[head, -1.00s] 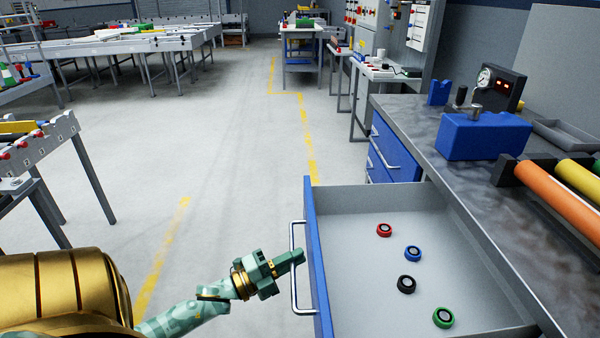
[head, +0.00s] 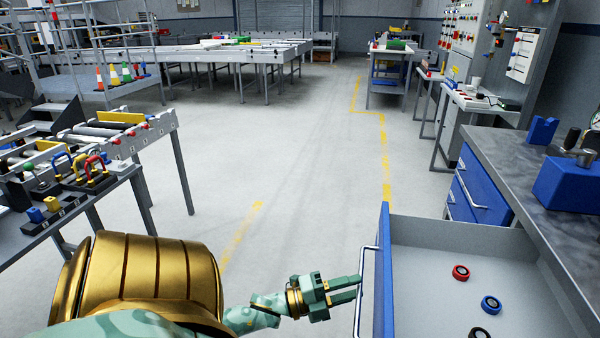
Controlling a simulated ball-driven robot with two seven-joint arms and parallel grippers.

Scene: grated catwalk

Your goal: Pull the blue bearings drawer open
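The blue-fronted drawer (head: 384,275) stands pulled out at the lower right, its grey inside showing. Its silver bar handle (head: 359,315) is on the front's left side. In the drawer lie a red bearing (head: 461,272), a blue bearing (head: 491,305) and a black bearing (head: 480,334) cut by the bottom edge. My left gripper (head: 358,286) points right at the handle, its fingertips right at the bar. The two green fingers show a gap between them, with nothing held. My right gripper is not in view.
A grey-topped workbench (head: 510,170) with closed blue drawers (head: 478,195) and a blue block (head: 568,184) stands at right. A table with small coloured parts (head: 70,205) stands at left. The floor between is clear.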

